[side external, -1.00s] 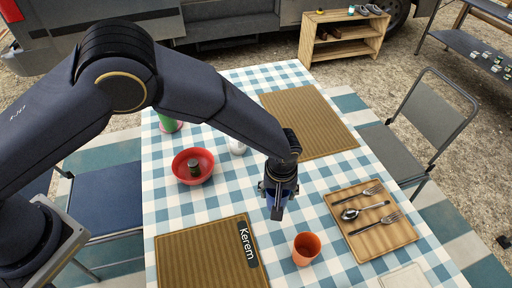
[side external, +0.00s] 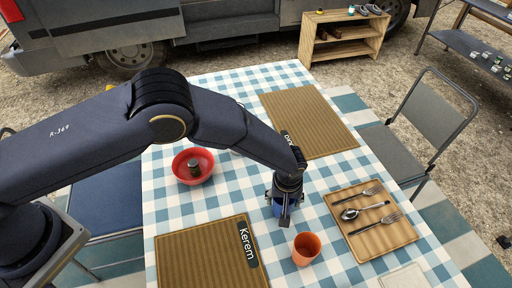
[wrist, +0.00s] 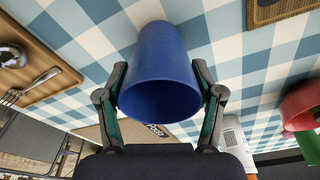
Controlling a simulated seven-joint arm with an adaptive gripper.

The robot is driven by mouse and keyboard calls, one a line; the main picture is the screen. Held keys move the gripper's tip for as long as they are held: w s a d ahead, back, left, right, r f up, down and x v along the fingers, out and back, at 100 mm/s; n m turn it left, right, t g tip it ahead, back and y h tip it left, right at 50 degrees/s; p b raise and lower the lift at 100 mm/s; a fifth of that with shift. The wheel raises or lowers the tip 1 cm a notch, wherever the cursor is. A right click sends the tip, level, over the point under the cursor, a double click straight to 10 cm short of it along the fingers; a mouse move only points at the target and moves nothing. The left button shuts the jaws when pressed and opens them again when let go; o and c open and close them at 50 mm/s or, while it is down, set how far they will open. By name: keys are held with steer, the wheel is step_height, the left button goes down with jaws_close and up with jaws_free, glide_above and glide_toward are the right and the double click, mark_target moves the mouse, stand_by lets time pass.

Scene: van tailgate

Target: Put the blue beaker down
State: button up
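The blue beaker (wrist: 160,72) sits between the two fingers of my gripper (wrist: 160,88) in the wrist view, with a fingertip against each side.
An orange cup (side external: 306,248) stands close in front of the beaker. A cutlery tray (side external: 390,236) lies to the right, a mat labelled Kerem (side external: 200,258) at the front left. A red bowl (side external: 180,168) holding a dark jar is to the left. Another mat (side external: 310,120) lies behind.

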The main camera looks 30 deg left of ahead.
steer(key=o, duration=0.3)
steer(key=shift+r, duration=0.1)
step_height(320, 180, up, 12)
steer(key=s, duration=0.2)
steer(key=a+r+m+t+h, duration=0.1)
steer(key=a+r, duration=1.6)
steer(key=r, duration=0.3)
steer(key=s+a+r+m+t, duration=0.1)
steer(key=s+a+r, duration=0.1)
steer(key=s+a, duration=0.3)
steer(key=s+a+r+m+t, duration=0.1)
steer(key=s+a+r, duration=0.1)
steer(key=s+a, duration=0.3)
steer(key=s+a+r+m+t, duration=0.1)
steer(key=s+a+r, duration=0.1)
steer(key=s+a, duration=0.4)
steer(key=shift+s, duration=1.5)
